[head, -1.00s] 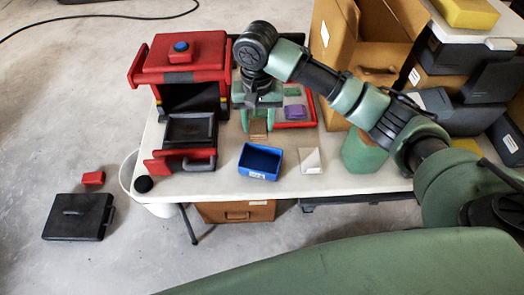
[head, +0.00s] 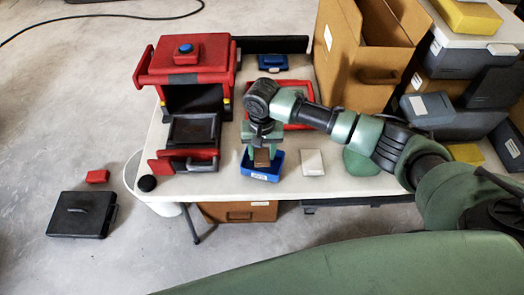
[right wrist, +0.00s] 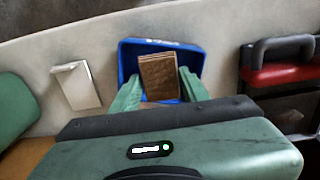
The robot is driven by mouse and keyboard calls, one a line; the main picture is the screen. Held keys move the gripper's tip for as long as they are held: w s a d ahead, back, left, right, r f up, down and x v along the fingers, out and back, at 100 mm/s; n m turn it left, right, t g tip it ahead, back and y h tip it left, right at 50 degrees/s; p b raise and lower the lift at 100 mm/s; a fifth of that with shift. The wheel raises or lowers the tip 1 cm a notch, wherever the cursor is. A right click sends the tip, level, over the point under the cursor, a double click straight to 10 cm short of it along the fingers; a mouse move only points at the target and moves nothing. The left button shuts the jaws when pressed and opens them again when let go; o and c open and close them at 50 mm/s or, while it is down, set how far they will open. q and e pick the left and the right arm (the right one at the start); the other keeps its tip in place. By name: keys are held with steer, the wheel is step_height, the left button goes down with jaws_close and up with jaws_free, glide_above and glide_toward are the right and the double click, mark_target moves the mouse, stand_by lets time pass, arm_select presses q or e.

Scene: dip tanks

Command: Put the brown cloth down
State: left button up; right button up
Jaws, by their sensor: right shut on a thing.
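The brown cloth (head: 262,157) looks like a small folded block in the head view. It also shows in the right wrist view (right wrist: 159,75), between the green fingers. My right gripper (head: 262,153) is shut on it and points down over the blue bin (head: 265,176). In the right wrist view the bin (right wrist: 126,62) surrounds the cloth on the picture. I cannot tell whether the cloth touches the bin floor. My left gripper is not in view.
A red machine (head: 187,62) with a black drawer tray (head: 191,130) stands left of the bin. A white block (head: 312,162) lies right of it. A red-rimmed tray (head: 305,90) is behind, partly hidden by my arm. A large brown box (head: 350,60) stands at back right.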

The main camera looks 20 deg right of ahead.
mark_target(262, 154)
steer(key=shift+f, duration=0.1)
steer(key=shift+f, duration=0.5)
steer(key=o, duration=1.2)
steer(key=shift+r, duration=0.15)
steer(key=shift+r, duration=0.3)
step_height(262, 154, up, 12)
steer(key=shift+r+b, duration=0.2)
steer(key=shift+b, duration=0.2)
